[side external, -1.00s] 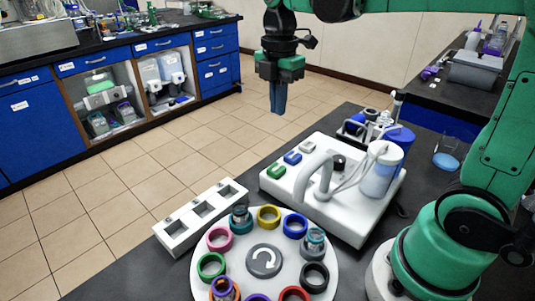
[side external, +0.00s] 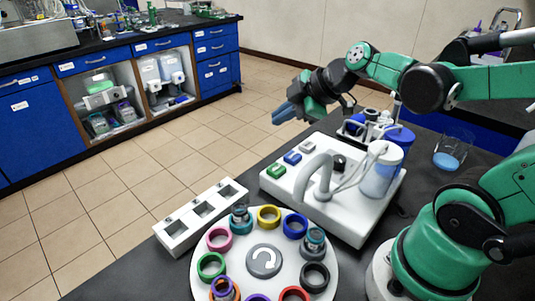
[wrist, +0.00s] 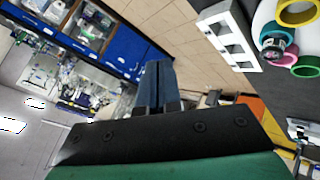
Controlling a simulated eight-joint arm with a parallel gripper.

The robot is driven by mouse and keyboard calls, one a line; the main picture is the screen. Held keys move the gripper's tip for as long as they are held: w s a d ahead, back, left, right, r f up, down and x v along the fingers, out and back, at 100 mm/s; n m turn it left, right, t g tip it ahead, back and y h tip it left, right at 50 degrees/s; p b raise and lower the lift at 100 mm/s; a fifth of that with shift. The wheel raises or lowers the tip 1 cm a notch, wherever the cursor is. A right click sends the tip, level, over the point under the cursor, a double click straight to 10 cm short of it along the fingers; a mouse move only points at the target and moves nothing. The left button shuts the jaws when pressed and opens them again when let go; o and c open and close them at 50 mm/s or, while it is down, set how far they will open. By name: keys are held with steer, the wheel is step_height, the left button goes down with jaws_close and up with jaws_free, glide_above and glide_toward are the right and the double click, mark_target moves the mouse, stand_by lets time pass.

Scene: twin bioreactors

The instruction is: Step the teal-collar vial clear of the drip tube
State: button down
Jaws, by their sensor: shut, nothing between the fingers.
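A white round carousel (side external: 208,249) carries a ring of coloured collars around a grey hub with a curved arrow. A vial (side external: 240,213) stands in a teal collar (side external: 241,227), between the yellow and pink collars; this collar also shows in the wrist view (wrist: 267,31). Another vial (side external: 315,236) stands in a blue-grey or teal collar at the right, between blue and black. The white arched drip tube (side external: 318,163) rises from the white machine base (side external: 345,222), its end toward the carousel's far edge. My gripper (side external: 279,114) is shut and empty, high beyond the base; its fingers show in the wrist view (wrist: 158,70).
Green (side external: 276,171), blue (side external: 293,158) and white (side external: 307,145) buttons line the base's left side. A white rack with square openings (side external: 178,234) lies left of the carousel. A beaker (side external: 452,152) stands at the right.

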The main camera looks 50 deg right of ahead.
mark_target(281, 169)
steer(key=shift+f, duration=0.15)
steer(key=shift+f, duration=4.25)
steer(key=shift+f, duration=0.2)
steer(key=shift+f, duration=0.25)
steer(key=shift+r, duration=0.2)
steer(key=shift+r, duration=0.25)
steer(key=shift+r, duration=2.5)
